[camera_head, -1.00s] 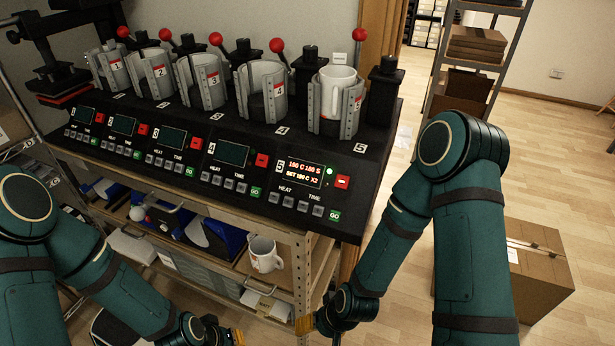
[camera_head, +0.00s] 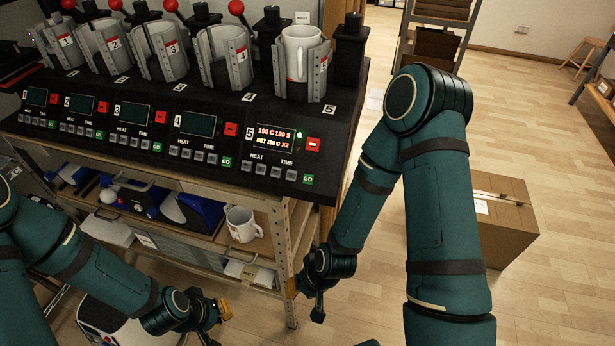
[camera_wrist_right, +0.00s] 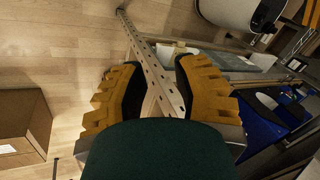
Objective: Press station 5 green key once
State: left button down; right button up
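The station 5 green GO key (camera_head: 308,179) is at the right end of the panel's key row. Station 5's display (camera_head: 274,137) is lit and reads 190 C 180 S, with SET 190 C X2 below. A white mug (camera_head: 300,55) sits in the station 5 press. My right gripper (camera_head: 292,287) is below the panel, beside the bench's front leg, apart from the key. In the right wrist view its orange-padded fingers (camera_wrist_right: 160,85) stand apart with nothing held between them. My left gripper (camera_head: 222,309) is low in front of the bench; its finger opening is unclear.
Red keys, such as station 5's (camera_head: 313,144), sit above the GO keys. Another mug (camera_head: 242,224) stands on the shelf below the panel. A metal bench leg (camera_head: 288,250) is close to my right gripper. A cardboard box (camera_head: 490,220) is on the floor at right.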

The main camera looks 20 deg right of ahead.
grip_shut()
dwell(1.0)
